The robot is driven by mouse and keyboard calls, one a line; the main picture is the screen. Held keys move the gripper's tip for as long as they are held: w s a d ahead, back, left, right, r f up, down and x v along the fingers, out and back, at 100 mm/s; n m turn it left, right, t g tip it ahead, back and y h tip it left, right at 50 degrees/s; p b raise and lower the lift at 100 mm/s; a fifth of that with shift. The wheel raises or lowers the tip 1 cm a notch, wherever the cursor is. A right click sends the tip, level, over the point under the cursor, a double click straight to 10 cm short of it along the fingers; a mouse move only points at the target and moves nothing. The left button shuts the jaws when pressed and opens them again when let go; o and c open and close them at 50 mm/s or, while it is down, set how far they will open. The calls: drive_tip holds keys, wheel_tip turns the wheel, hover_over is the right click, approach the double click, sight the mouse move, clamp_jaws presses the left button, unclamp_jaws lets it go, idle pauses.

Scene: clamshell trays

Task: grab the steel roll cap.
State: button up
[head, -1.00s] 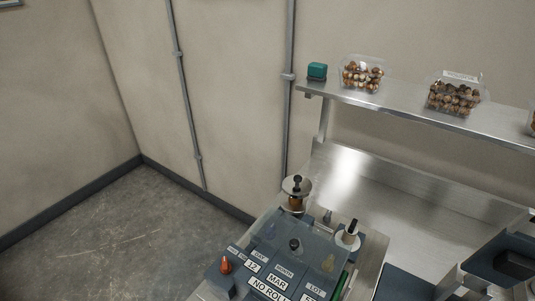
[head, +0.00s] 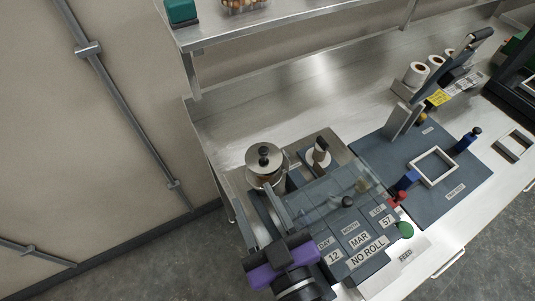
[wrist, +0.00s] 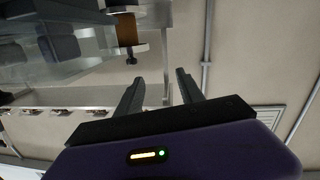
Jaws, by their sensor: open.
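The steel roll cap (head: 264,158) is a round shiny disc with a black knob. It sits on top of a brownish roll at the back left corner of the label machine (head: 335,205). My gripper (head: 258,193) is open and empty, with a purple body. Its fingers point toward the cap from the front and look apart from it. In the wrist view the gripper (wrist: 160,76) has nothing between its fingers, and the cap is up and left of them.
A white roll on a holder (head: 318,157) stands right of the cap. The machine's display reads NO ROLL. A dark blue mat (head: 440,200) with a square frame lies to the right, near spare white rolls (head: 416,73). A steel shelf (head: 300,18) runs above the bench.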

drive_tip(key=w+a+r, duration=0.3)
drive_tip(key=a, duration=0.4)
drive_tip(key=m+g+h, duration=0.2)
drive_tip(key=m+h, duration=0.8)
drive_tip(key=h, duration=0.1)
approach(263, 151)
drive_tip(key=a+x, duration=0.1)
drive_tip(key=x, duration=0.4)
drive_tip(key=p+x, duration=0.1)
drive_tip(key=x, duration=0.2)
drive_tip(key=d+p+x, duration=0.1)
drive_tip(key=x, duration=0.1)
drive_tip(key=shift+w+f, duration=0.15)
drive_tip(key=shift+w, duration=0.05)
drive_tip(key=shift+c, duration=0.5)
clamp_jaws()
